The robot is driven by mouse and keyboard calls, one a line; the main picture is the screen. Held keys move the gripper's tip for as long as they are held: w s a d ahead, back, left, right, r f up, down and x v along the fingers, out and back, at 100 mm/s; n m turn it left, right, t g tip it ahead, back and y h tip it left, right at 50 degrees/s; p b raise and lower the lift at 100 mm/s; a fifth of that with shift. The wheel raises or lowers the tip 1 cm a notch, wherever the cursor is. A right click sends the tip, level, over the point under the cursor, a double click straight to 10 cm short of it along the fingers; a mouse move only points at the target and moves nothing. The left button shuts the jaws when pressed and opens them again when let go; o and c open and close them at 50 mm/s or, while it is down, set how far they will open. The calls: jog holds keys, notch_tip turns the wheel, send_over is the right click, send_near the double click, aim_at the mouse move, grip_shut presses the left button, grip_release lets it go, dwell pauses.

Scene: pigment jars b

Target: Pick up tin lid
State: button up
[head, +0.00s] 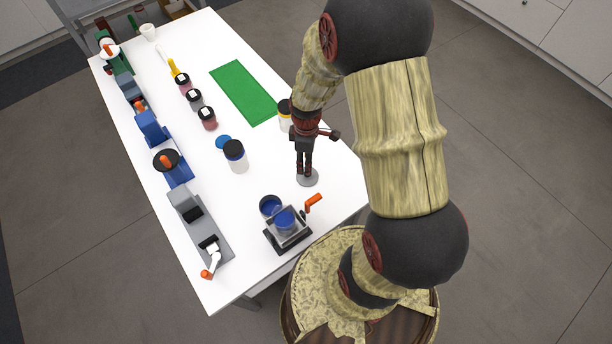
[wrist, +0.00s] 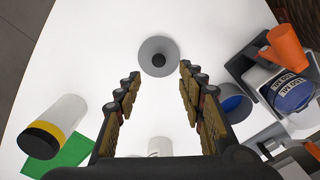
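The tin lid is a round grey disc with a small dark knob, lying flat on the white table; it shows in the wrist view (wrist: 149,65) and in the head view (head: 312,182), partly hidden by my fingers. My gripper (head: 305,172) points down above the lid. In the wrist view my gripper (wrist: 158,72) is open, one finger on each side, with the lid's knob between the fingertip lines. Nothing is held. I cannot tell how high the fingertips are above the lid.
A mill with an orange handle (head: 286,231) and an open blue-filled tin (head: 270,205) stand near the lid. A yellow-banded jar (head: 284,118) and a green mat (head: 245,92) lie farther back. A black-lidded jar (head: 236,158) stands left. White table (head: 245,195) is bare between them.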

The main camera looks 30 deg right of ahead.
jog(key=f+b, duration=0.2)
jog(key=f, duration=0.5)
jog(key=shift+d+f, duration=0.1)
jog(key=shift+d, duration=0.1)
jog(key=shift+c, duration=0.5)
grip_shut()
